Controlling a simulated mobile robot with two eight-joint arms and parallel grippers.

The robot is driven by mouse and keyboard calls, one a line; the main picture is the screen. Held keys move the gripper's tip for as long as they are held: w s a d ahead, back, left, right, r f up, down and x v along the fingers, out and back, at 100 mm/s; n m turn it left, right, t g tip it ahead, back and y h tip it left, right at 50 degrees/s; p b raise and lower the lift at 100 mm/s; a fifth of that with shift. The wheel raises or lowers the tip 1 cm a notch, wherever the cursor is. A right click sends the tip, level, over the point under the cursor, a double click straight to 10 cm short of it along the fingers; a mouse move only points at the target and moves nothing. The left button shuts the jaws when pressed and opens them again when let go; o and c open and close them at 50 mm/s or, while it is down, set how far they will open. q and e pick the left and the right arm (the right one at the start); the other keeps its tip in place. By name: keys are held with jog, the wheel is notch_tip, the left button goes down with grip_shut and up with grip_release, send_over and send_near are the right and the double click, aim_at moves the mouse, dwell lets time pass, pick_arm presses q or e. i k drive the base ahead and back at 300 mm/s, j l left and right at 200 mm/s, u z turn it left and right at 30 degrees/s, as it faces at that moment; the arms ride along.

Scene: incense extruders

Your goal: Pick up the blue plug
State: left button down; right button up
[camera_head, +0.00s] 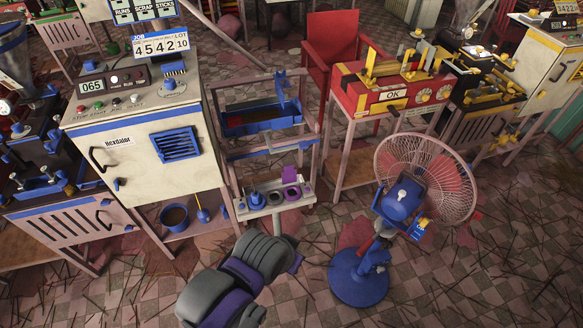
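A blue plug-like piece (257,201) stands upright on the left part of a narrow pale tray (273,208), which is fixed at the front of a pale stand. I take this piece to be the blue plug; it has a wide base and a narrower top. Dark ring-like pieces (292,193) and a purple piece (290,174) are to its right. A grey and purple jointed form, seemingly my own arm, rises at the bottom centre, below the tray and apart from the plug. No gripper fingers can be made out, and nothing is seen touching the plug.
A white cabinet machine (150,130) stands left of the stand, with a dark blue bucket (174,216) low beside it. A fan on a blue base (358,280) stands on the right. A red machine (390,95) is behind. Thin sticks litter the tiled floor.

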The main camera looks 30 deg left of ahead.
aim_at(256, 196)
jog(key=u, duration=1.55)
